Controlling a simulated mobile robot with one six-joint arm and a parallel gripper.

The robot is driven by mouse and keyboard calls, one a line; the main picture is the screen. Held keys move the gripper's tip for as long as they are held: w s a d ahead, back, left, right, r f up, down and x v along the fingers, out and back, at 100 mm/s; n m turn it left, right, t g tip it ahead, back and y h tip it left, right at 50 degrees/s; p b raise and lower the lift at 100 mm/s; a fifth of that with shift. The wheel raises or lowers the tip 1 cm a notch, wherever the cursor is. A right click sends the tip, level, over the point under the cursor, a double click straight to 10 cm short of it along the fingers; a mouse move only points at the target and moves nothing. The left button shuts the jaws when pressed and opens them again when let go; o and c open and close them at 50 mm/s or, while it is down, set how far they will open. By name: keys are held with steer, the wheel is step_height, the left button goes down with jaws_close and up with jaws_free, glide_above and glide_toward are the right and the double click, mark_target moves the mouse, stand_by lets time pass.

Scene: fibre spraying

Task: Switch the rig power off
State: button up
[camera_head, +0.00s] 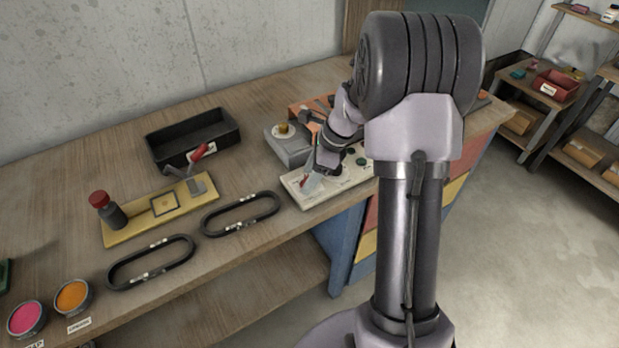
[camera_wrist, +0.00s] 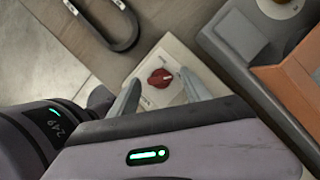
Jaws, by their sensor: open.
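The cream control panel (camera_head: 318,199) lies near the front edge of the bench. A red rotary knob (camera_wrist: 160,78) sits on its near end; it also shows in the head view (camera_head: 304,182), partly behind a finger. The knob's setting and the small labels around it are too small to read. My gripper (camera_wrist: 159,82) is open, with one finger on each side of the knob. In the head view my gripper (camera_head: 314,182) points down at the panel. I cannot tell whether the fingers touch the knob.
A grey box (camera_head: 290,148) and an orange tray (camera_head: 300,107) stand close behind the panel. Black oval rings (camera_head: 241,214), a yellow board (camera_head: 122,236) and a black bin (camera_head: 160,150) lie to the left.

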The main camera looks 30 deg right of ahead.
jaws_close()
steer(key=shift+r, duration=0.1)
steer(key=shift+n+p, duration=0.4)
steer(key=shift+p, duration=0.15)
steer(key=shift+w+d+r+n+g+y+p, duration=0.15)
steer(key=shift+n+g+p, duration=0.1)
steer(key=shift+n+p, duration=0.35)
steer(key=shift+a+r+n+g+y+p, duration=0.15)
steer(key=shift+n+g+p, duration=0.2)
steer(key=shift+p, duration=0.3)
steer(key=n+p, duration=0.1)
steer(key=n, duration=0.1)
steer(key=n+g+p, duration=0.1)
steer(key=p, duration=0.1)
steer(key=shift+w+d+f+n+p, duration=0.1)
steer(key=shift+w+n+p, duration=0.05)
steer(key=shift+n+p, duration=0.2)
steer(key=n+g+p, duration=0.1)
steer(key=n, duration=0.1)
steer(key=n+p, duration=0.2)
steer(key=shift+w+f+g, duration=0.1)
steer(key=shift+w+g, duration=0.1)
steer(key=shift+g, duration=0.2)
steer(key=shift+f+n+g+p, duration=0.1)
steer(key=shift+n+g+p, duration=0.4)
steer(key=shift+n+p, duration=0.85)
steer(key=shift+w+n+h+b, duration=0.1)
steer(key=shift+n+h+b, duration=0.3)
steer(key=shift+n, duration=0.15)
